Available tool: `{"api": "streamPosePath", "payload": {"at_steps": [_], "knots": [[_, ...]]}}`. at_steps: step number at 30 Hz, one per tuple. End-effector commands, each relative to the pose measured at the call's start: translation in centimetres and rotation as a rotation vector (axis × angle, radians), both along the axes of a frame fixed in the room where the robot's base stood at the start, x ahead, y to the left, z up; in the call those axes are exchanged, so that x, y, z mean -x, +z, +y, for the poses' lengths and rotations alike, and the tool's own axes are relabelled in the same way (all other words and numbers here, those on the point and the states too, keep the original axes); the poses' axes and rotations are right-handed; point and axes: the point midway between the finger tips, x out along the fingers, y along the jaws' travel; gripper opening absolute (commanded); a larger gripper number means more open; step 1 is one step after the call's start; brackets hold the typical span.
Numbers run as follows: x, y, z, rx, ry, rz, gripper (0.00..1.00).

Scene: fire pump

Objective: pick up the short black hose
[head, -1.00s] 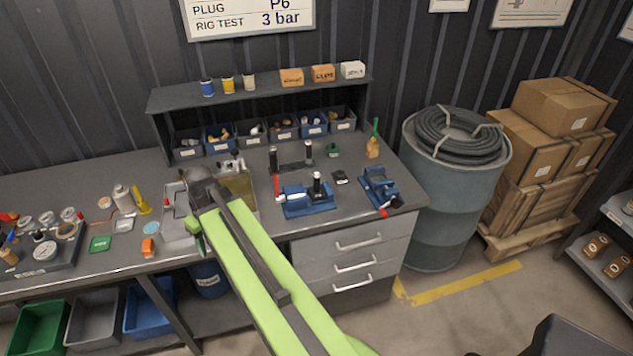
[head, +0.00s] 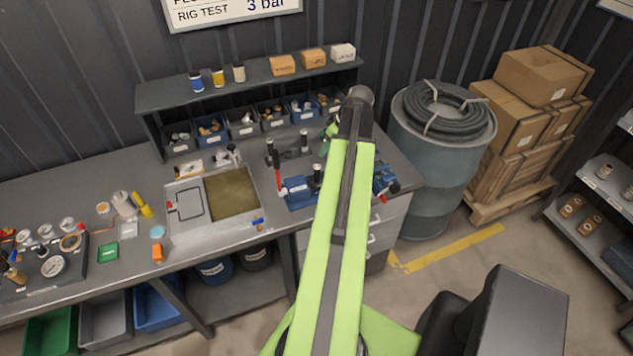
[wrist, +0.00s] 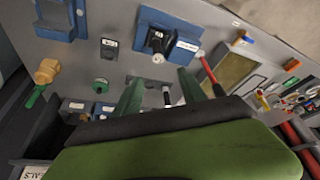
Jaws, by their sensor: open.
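Two upright black hose-like pieces stand on a dark stand on the bench, a left one (head: 269,151) and a right one (head: 304,139). A third black piece with a pale end (head: 317,174) stands at the blue vise (head: 297,193). I cannot tell for sure which is the short black hose. In the wrist view, a pale-ended black piece (wrist: 157,48) shows at the vise, and another (wrist: 166,96) shows between my green fingers. My gripper (wrist: 160,77) is open and empty above the bench. In the head view my arm hides most of it.
A second blue vise (head: 384,180) is partly behind my arm. Bins (head: 242,124) line the shelf behind. A tray with a brown mat (head: 232,190) lies to the left, and a drum (head: 425,190) stands to the right.

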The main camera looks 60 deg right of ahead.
Motion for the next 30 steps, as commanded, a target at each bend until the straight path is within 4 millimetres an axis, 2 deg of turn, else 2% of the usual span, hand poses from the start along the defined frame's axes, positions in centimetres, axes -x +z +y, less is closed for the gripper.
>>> {"api": "streamPosePath", "payload": {"at_steps": [1, 12, 15, 19, 22, 30], "knots": [[-0.2, -1.8, -0.2, 0.001, -0.001, 0.000, 0.49], [-2.9, -9.6, -0.8, 0.000, -0.009, 0.001, 0.49], [-3.4, -10.4, -0.8, -0.001, -0.009, 0.001, 0.49], [-3.5, -10.1, -0.8, 0.000, -0.011, 0.001, 0.49], [-3.6, -10.8, -0.8, 0.000, -0.011, 0.001, 0.49], [-4.7, -15.1, -1.1, 0.000, -0.011, 0.001, 0.49]]}}
